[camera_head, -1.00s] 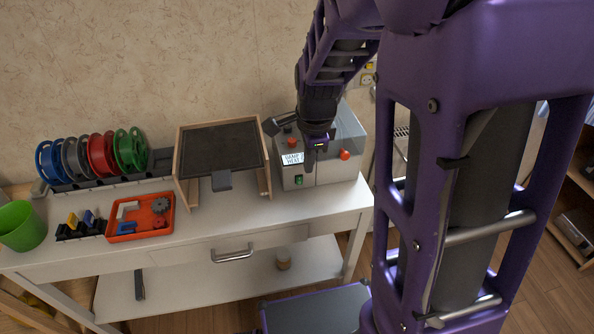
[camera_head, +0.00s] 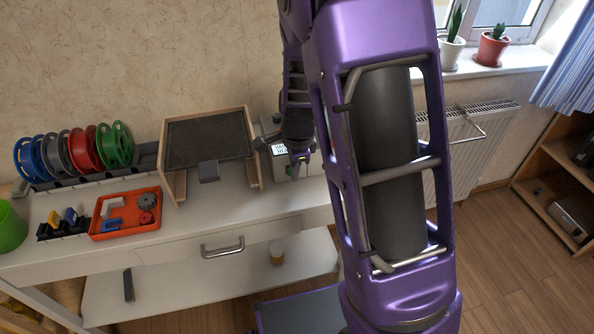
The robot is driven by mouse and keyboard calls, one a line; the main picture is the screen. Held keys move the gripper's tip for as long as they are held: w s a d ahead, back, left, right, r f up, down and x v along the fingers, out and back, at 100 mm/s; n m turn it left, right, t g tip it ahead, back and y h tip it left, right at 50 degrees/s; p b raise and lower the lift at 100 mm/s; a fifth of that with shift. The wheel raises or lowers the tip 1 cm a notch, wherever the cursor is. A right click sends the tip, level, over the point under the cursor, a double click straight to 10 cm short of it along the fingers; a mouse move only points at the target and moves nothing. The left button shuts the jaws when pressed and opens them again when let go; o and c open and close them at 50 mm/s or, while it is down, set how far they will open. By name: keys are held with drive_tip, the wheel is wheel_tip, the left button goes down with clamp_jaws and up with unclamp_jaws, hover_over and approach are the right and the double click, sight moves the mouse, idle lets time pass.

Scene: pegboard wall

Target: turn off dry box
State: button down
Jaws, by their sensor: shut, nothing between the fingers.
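The dry box (camera_head: 279,172) is a light grey unit at the right end of the white table. My arm covers most of it, including the red knob seen earlier. Its small lit display (camera_head: 279,149) shows just left of my gripper. My gripper (camera_head: 295,172) points down in front of the box's front face, shut and empty. I cannot tell whether it touches the box. The green switch on the front is hidden or too small to make out now.
A wooden frame with a dark panel (camera_head: 208,140) stands left of the box. An orange tray (camera_head: 125,213), several filament spools (camera_head: 115,144) and a green cup (camera_head: 10,226) are farther left. The table's front strip (camera_head: 230,218) is clear. A radiator (camera_head: 470,150) is at right.

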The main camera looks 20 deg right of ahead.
drive_tip(key=shift+w+f, duration=0.25)
drive_tip(key=shift+w, duration=0.35)
drive_tip(key=shift+w+f+t+b, duration=0.1)
drive_tip(key=shift+f+t+b, duration=0.25)
drive_tip(key=shift+b, duration=0.5)
drive_tip(key=shift+r+t, duration=0.15)
drive_tip(key=shift+t, duration=0.1)
drive_tip(key=shift+w, duration=0.1)
drive_tip(key=shift+r, duration=0.1)
drive_tip(key=shift+w+r+p, duration=0.15)
drive_tip(key=shift+r+p, duration=0.7)
drive_tip(key=shift+r, duration=0.05)
